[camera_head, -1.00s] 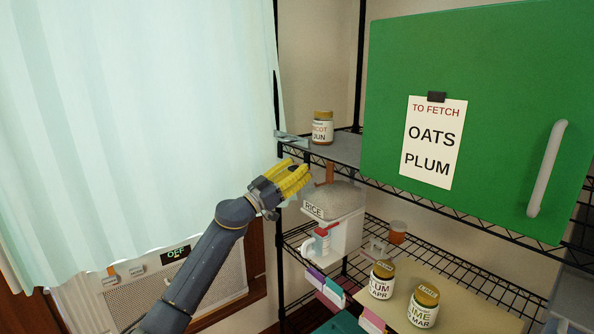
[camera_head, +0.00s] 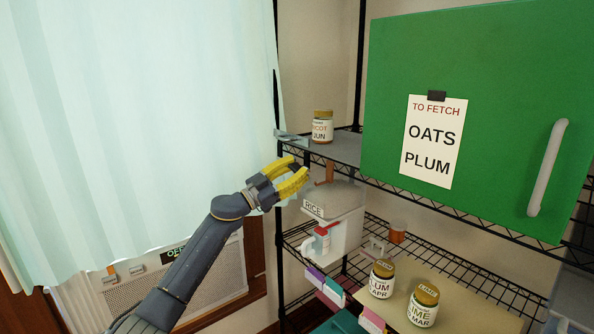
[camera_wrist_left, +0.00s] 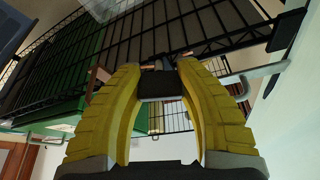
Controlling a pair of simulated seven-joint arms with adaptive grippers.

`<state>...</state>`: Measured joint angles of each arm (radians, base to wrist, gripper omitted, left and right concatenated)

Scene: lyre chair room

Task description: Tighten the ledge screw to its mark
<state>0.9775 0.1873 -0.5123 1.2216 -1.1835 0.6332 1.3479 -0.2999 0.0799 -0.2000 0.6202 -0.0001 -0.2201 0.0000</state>
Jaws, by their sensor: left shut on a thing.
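My left gripper (camera_head: 298,169) is at the left end of the wire shelf, just below its front edge. Its yellow fingers are shut on a small dark knob, which I take to be the ledge screw (camera_head: 293,167). In the left wrist view, the screw's black block-like head (camera_wrist_left: 161,86) sits between the fingertips (camera_wrist_left: 160,72), with the shelf wires behind it. No mark on the screw can be made out. My right gripper is in neither view.
An apricot jar (camera_head: 322,128) stands on the shelf just above the gripper. A rice dispenser (camera_head: 345,205) hangs close to its right. A green door (camera_head: 500,90) covers the right. Plum (camera_head: 381,281) and lime (camera_head: 422,306) jars stand lower. A curtain (camera_head: 130,120) hangs at left.

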